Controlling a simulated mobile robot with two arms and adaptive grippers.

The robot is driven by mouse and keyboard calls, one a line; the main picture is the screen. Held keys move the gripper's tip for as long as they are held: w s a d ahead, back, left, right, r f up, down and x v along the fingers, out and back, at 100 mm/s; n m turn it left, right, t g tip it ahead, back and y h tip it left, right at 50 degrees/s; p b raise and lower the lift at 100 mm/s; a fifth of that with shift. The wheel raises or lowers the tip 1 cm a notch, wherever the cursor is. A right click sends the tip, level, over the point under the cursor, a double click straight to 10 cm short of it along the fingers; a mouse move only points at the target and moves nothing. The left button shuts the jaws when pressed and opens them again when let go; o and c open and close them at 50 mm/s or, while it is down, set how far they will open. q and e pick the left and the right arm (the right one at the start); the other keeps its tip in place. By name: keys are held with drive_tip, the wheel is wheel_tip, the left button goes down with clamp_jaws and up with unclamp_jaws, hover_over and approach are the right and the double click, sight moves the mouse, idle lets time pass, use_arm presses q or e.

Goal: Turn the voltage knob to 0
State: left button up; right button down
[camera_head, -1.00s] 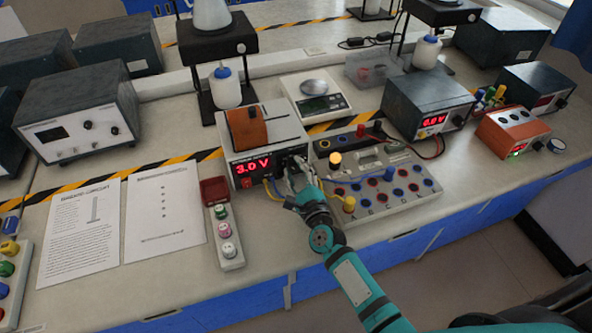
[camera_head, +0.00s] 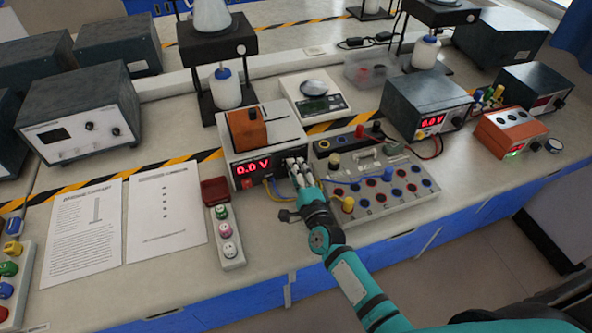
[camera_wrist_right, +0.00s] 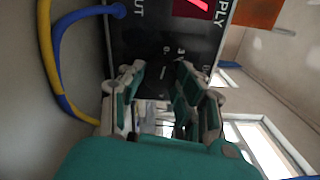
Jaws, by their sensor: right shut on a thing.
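The white power supply (camera_head: 228,161) stands mid-bench, and its red display (camera_head: 254,167) reads 0.0 V. My right gripper (camera_head: 295,164) is at the right end of its front panel, shut on the voltage knob. The fingers cover the knob in the head view. In the right wrist view, my right gripper (camera_wrist_right: 160,82) has its two fingertips against the dark panel (camera_wrist_right: 150,40), with small scale marks between them. The knob itself is hard to make out there. A corner of the red display (camera_wrist_right: 191,8) shows at the top. My left gripper is not in view.
An orange block (camera_head: 246,129) sits on the supply. A blue and a yellow cable (camera_head: 268,190) run from its front, close to my gripper. The circuit board (camera_head: 385,188) with sockets lies to the right. A stand with coloured plugs (camera_head: 224,240) and paper sheets (camera_head: 165,215) lie left.

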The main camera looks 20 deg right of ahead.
idle(0.5)
drive_tip(key=c, duration=0.9)
unclamp_jaws()
drive_tip(key=shift+c, duration=0.2)
drive_tip(key=shift+s+f, duration=0.1)
drive_tip(key=shift+s, duration=0.15)
drive_tip(key=s, duration=1.1)
drive_tip(key=shift+s+d, duration=0.15)
drive_tip(key=shift+s, duration=0.15)
